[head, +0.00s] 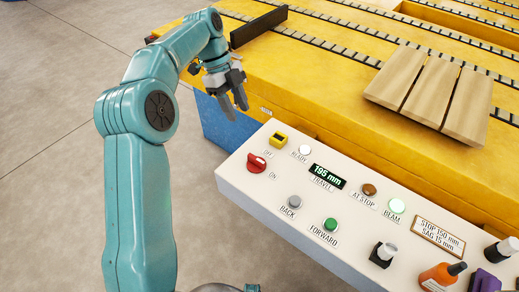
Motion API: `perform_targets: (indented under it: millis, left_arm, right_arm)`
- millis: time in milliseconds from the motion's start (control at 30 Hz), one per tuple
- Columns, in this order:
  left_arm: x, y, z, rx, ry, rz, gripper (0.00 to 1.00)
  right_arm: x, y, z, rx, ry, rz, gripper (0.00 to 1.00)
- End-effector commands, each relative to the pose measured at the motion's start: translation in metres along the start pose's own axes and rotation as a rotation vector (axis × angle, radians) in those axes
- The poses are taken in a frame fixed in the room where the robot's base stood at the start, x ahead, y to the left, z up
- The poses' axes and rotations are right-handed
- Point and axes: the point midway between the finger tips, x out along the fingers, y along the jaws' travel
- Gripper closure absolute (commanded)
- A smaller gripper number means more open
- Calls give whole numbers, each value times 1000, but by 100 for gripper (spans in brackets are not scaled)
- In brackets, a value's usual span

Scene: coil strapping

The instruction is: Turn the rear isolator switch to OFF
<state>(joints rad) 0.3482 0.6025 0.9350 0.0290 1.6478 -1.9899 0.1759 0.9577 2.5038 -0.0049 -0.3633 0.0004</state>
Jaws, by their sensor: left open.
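A red rotary switch (257,163) sits at the left end of the white control panel (232,178). The labels OFF and ON are printed beside it, OFF behind it and ON to its right. I cannot tell for sure which label its handle points to. My left gripper (235,104) is open and empty, with its fingers pointing down. In the picture it is above and behind the red switch, near the yellow machine's edge, apart from the switch. My right gripper does not show.
The panel has a READY lamp (305,151), a display reading 195 mm (328,176), BACK (295,202) and FORWARD (331,225) buttons. Bottles stand at its right. Wooden boards (430,88) lie on the yellow machine.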

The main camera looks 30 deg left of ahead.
Motion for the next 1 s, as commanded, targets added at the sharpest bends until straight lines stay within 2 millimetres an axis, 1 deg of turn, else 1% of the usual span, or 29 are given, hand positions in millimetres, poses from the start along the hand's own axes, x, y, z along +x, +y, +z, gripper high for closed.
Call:
perform_targets:
  millis: [67,167,267,400,600,700,833,900,1000]
  left_arm:
    - [1,2,0,1,0,-1,58]
    - [12,5,0,1,0,1,58]
    - [31,8,1,2,1,2,58]
    - [64,9,1,2,1,2,58]
    - [111,9,1,1,1,3,58]
    - [131,8,1,0,0,1,58]
    - [150,7,1,0,0,0,58]
    - [156,6,0,0,0,1,58]
    - [161,5,0,0,-1,-1,58]
  right_arm:
    - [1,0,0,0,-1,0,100]
    - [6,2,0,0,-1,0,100]
    - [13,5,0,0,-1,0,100]
    - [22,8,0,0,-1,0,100]
    - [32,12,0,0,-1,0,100]
    - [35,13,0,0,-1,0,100]
    - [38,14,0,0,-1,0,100]
    - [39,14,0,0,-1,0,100]
    - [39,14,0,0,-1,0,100]
